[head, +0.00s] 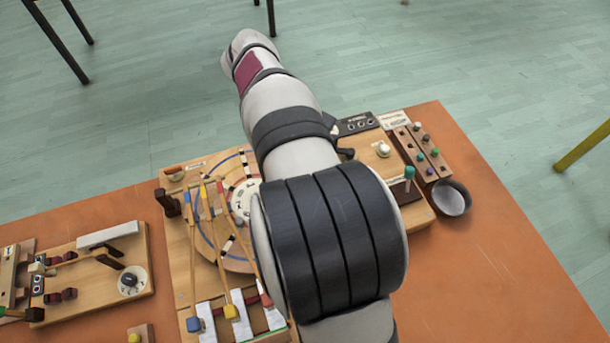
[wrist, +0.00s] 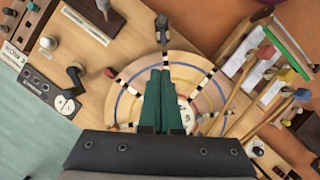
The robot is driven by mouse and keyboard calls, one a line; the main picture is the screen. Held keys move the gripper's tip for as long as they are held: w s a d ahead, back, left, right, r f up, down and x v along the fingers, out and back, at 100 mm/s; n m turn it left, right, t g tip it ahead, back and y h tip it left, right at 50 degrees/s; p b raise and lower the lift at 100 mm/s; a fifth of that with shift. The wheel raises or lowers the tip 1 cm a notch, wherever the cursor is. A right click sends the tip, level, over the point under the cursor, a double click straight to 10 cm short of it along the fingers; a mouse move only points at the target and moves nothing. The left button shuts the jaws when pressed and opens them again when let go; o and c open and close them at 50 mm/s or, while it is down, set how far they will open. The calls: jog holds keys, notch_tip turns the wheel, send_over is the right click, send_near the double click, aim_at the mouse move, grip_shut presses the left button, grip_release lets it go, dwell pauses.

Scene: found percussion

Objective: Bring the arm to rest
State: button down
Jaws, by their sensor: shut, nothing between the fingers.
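My gripper (wrist: 161,76) shows in the wrist view as two dark green fingers pressed together with nothing between them. It hangs over the wooden disc (wrist: 190,72), which has coloured arcs and black-and-white marks. I cannot tell how high above the disc the fingertips are. In the head view my arm rises across the middle of the picture and hides the gripper and part of the board. The disc (head: 208,240) shows there to the left of my arm.
Mallets with blue (head: 194,324), yellow (head: 231,311) and red heads lie by white bars. A dark bowl (head: 452,198) and a peg block (head: 422,154) stand at the right. A second wooden board (head: 140,270) lies at the left. The orange table (head: 490,270) is clear at the right front.

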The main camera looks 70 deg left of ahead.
jog(key=w+d+r+m+g+y, duration=0.1)
jog(key=w+d+r+m+g, duration=0.15)
jog(key=w+d+m, duration=0.45)
jog(key=w+d+r+m+g, duration=0.1)
jog(key=w+d+r+m, duration=0.4)
jog(key=d, duration=0.5)
jog(key=d+m+y, duration=0.3)
jog(key=d+m, duration=0.7)
jog(key=d, duration=0.5)
jog(key=s+d+f+m+y, duration=0.1)
jog(key=s+d+f+m, duration=0.2)
jog(key=s+d+m, duration=0.2)
jog(key=s+m+t, duration=0.1)
jog(key=m, duration=0.2)
jog(key=shift+d+f, duration=0.25)
jog(key=shift+f, duration=0.1)
